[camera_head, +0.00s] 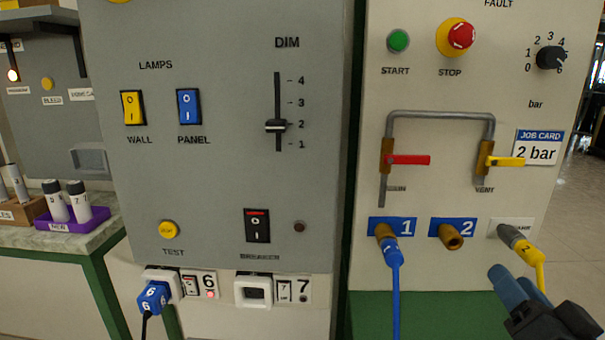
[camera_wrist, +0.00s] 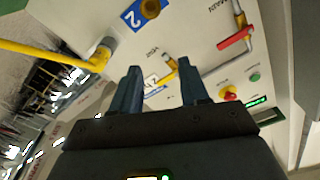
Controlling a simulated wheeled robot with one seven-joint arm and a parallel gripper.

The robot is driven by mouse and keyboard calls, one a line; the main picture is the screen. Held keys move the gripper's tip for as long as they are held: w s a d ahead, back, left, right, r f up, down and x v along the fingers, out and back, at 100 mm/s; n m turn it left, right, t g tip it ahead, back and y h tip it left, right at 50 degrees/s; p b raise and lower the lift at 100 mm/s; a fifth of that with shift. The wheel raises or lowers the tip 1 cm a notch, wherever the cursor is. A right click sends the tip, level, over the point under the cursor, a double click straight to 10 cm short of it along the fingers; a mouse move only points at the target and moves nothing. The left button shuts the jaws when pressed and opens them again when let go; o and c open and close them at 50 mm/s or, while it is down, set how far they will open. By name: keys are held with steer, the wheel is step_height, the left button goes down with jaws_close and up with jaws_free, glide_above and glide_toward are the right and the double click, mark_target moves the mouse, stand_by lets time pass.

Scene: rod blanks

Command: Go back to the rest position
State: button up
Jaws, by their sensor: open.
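My gripper (camera_head: 516,283) is at the lower right of the head view, in front of the right-hand panel and below the yellow hose plug (camera_head: 518,243). In the wrist view my gripper (camera_wrist: 160,82) has its two blue fingers apart with nothing between them. The fingers point towards the panel, near the job card (camera_wrist: 152,86) and the yellow vent lever (camera_wrist: 165,75). The fingers appear apart from the panel, though the exact gap cannot be told.
The blue hose (camera_head: 395,290) is on port 1; port 2 (camera_head: 451,236) is bare. The yellow hose (camera_wrist: 40,52) hangs close to my gripper. A blue plug (camera_head: 154,297) is in socket 6. A purple tray (camera_head: 72,222) with rods stands at the left. Open floor shows at the far right.

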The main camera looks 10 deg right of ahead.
steer(key=s+a+f+n+g+y+p, duration=0.1)
steer(key=s+a+f+n+y, duration=0.1)
steer(key=s+a+f+n, duration=0.45)
steer(key=s+a+f+n+g+y, duration=0.1)
steer(key=s+a+f+y, duration=0.2)
steer(key=s, duration=0.7)
steer(key=s+a, duration=0.3)
steer(key=s, duration=0.3)
steer(key=s+a+r+n+g, duration=0.1)
steer(key=s+a, duration=0.3)
steer(key=s, duration=0.3)
steer(key=shift+p, duration=0.35)
steer(key=shift+s+n, duration=0.1)
steer(key=shift+n, duration=0.15)
